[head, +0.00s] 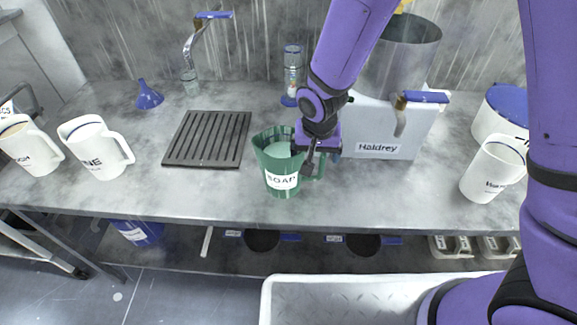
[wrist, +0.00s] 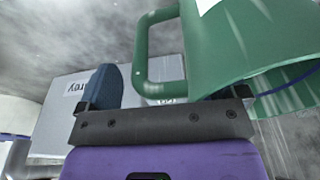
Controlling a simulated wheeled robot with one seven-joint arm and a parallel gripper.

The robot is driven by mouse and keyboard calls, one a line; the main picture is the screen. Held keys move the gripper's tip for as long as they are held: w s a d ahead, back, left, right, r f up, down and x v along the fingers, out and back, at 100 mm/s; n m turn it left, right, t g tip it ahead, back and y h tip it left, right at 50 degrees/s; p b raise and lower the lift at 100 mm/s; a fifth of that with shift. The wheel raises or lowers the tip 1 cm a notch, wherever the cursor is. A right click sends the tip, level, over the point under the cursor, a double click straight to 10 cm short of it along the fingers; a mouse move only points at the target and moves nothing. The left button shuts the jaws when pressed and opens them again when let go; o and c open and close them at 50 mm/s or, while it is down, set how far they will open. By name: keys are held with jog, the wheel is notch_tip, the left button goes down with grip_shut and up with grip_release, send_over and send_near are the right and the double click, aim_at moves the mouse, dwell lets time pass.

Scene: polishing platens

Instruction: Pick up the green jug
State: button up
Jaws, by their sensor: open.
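The green jug (head: 280,180) stands upright on the grey bench near its front edge, with a white label reading "SOAP" and its handle on the right. My gripper (head: 311,160) is at the handle side of the jug, pointing down, and partly covers the handle. In the wrist view the jug (wrist: 215,45) fills the upper right, and its handle loop (wrist: 143,45) extends over the space between the jaws. My gripper (wrist: 165,85) is open there. One padded finger shows left of the handle; the other is mostly hidden by the jug. I cannot tell whether they touch.
A drain grate (head: 208,138) lies left of the jug. A white "Haldrey" box (head: 382,135) with a metal drum (head: 405,55) stands behind right. White jugs (head: 95,147) stand at left, another white jug (head: 494,170) at right. A blue funnel (head: 148,95) is behind.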

jog(key=shift+f, duration=0.15)
jog(key=c, duration=1.6)
jog(key=shift+c, duration=0.3)
